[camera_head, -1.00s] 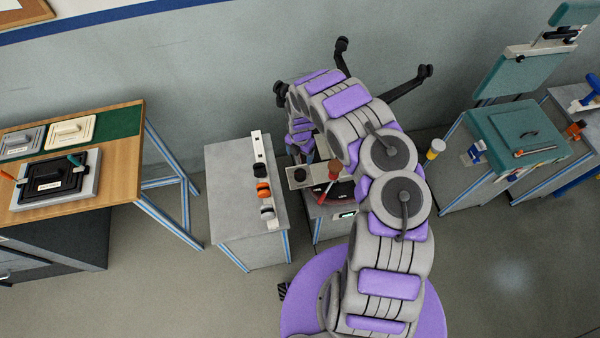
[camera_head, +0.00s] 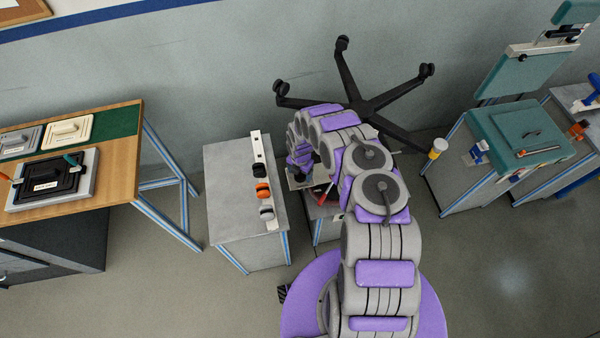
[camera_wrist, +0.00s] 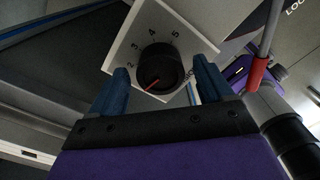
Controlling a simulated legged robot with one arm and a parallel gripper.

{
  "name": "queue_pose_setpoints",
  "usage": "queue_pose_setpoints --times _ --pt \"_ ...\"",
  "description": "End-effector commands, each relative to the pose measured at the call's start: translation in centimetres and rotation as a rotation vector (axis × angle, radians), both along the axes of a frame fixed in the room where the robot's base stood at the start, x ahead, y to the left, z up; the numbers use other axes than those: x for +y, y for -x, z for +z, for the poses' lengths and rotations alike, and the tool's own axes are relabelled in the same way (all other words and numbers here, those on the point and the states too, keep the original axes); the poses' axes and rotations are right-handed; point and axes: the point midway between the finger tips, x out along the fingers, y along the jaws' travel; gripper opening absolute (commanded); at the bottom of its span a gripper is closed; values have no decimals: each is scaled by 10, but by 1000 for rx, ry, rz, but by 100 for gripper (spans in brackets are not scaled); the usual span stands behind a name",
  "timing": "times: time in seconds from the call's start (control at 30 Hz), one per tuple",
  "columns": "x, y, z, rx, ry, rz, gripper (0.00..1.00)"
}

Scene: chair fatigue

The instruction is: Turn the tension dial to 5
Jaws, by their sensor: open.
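In the wrist view the black round tension dial (camera_wrist: 160,68) sits on a pale plate (camera_wrist: 150,22) with numbers 2, 3, 4 and 5 around its upper side. Its red pointer line points to the lower left, below the 2, at no number I can read. My gripper (camera_wrist: 160,65) is open, with one blue finger on each side of the dial. Gaps show between the fingers and the dial. In the head view my arm hides most of the dial plate and the gripper.
A red-handled lever (camera_wrist: 257,74) stands to the right of the dial; it also shows in the head view (camera_head: 325,195). A grey cabinet (camera_head: 232,185) with black and orange knobs stands left of my arm. A black star-shaped chair base (camera_head: 368,108) is behind the arm.

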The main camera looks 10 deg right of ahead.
Motion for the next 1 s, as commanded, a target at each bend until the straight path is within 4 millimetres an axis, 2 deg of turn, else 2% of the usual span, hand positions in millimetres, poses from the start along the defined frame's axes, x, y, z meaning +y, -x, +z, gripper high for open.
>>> queue_pose_setpoints --times 0.37,0.93,1.0 --pt "0 -1 -3 -1 1 0 79" --pt "0 -1 -3 -1 0 0 24" --pt "0 -1 -3 -1 0 -1 24"
